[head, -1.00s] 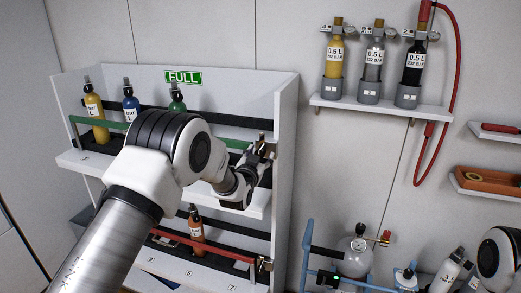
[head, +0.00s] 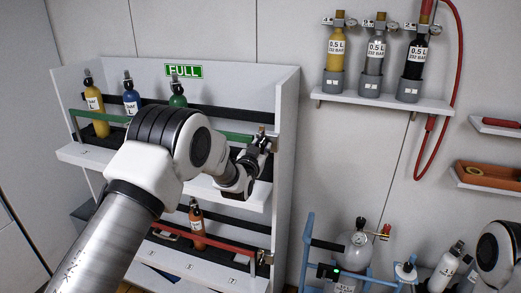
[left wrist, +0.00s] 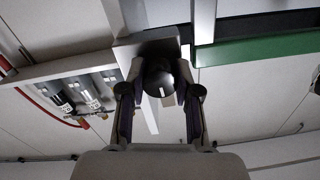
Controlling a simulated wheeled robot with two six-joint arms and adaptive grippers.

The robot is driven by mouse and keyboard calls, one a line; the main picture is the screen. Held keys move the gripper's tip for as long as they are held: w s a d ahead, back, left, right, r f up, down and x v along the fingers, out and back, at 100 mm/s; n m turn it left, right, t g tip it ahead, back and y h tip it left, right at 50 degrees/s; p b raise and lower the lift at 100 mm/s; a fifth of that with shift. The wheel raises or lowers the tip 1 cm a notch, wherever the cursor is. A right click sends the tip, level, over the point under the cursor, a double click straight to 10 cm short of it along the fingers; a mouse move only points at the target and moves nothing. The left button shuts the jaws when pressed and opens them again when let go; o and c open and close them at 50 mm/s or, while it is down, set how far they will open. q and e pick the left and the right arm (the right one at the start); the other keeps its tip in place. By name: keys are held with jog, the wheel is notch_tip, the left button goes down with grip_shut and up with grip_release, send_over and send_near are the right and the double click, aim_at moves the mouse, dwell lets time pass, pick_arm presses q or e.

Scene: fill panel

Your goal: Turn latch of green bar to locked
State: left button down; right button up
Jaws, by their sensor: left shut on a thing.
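The green bar (head: 118,117) runs across the upper shelf of the white rack, in front of the cylinders. Its latch is at the bar's right end by the rack's side wall, mostly hidden by my gripper in the head view. In the left wrist view the latch shows as a round black knob (left wrist: 157,72) with a short white mark, on a grey plate beside the green bar (left wrist: 258,48). My left gripper (head: 266,141) is at the latch, with its two fingers (left wrist: 160,96) closed on opposite sides of the knob. My right gripper is out of view.
Yellow (head: 96,112), blue (head: 131,98) and green (head: 178,92) cylinders stand on the upper shelf. Below is a red bar (head: 215,243) with an orange cylinder (head: 196,222). The rack's side wall (head: 284,165) is close to my gripper. A blue-framed cart (head: 308,245) stands to the right.

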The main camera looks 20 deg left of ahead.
pick_arm(q)
jog(key=n+b, duration=0.3)
jog(key=shift+f+n, duration=0.1)
jog(key=shift+n, duration=0.2)
jog(key=n+b, duration=0.3)
jog(key=n, duration=0.1)
jog(key=shift+n+b, duration=0.3)
jog(key=shift+b, duration=0.1)
jog(key=n+b, duration=0.2)
jog(key=n, duration=0.2)
jog(key=shift+r+n+h+b, duration=0.15)
jog(key=shift+n+b, duration=0.3)
jog(key=shift+n, duration=0.7)
jog(key=shift+r+n+h+b, duration=0.15)
jog(key=shift+n+b, duration=0.25)
jog(key=shift+n, duration=0.75)
jog(key=shift+f, duration=0.1)
jog(key=c, duration=0.8)
grip_release()
jog(key=shift+a+f, duration=0.1)
